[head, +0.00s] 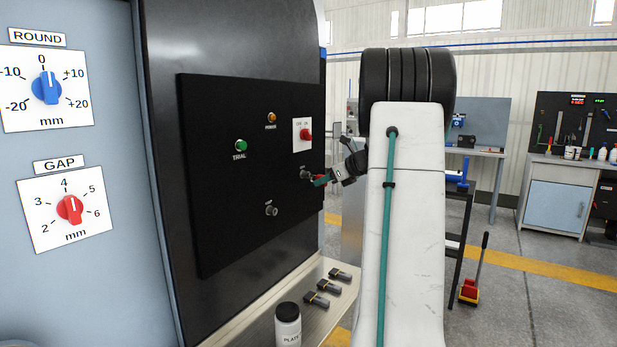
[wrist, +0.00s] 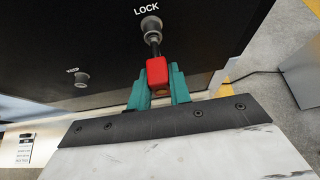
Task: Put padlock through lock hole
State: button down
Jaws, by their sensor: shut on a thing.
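A red padlock (wrist: 157,72) is held between the teal fingers of my gripper (wrist: 159,92), which is shut on it. Its dark shackle (wrist: 153,43) points at the round metal lock fitting (wrist: 151,24) under the LOCK label and meets or overlaps it in the wrist view. I cannot tell whether the shackle is through the hole. In the head view my gripper (head: 321,180) is close in front of the lock fitting (head: 305,174) at the right side of the black panel. The padlock is small there and mostly hidden by the fingers.
The black panel (head: 225,210) also has a green button (head: 240,145), an orange lamp (head: 271,118), a red switch (head: 305,134) and a second metal fitting (head: 271,210). Below, a shelf holds a white dark-capped bottle (head: 288,328) and several dark blocks (head: 328,286).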

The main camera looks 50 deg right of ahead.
jog(key=shift+w, duration=0.1)
jog(key=c, duration=1.2)
grip_release()
jog(key=v, duration=0.7)
jog(key=shift+s+r, duration=0.2)
jog(key=shift+s, duration=0.15)
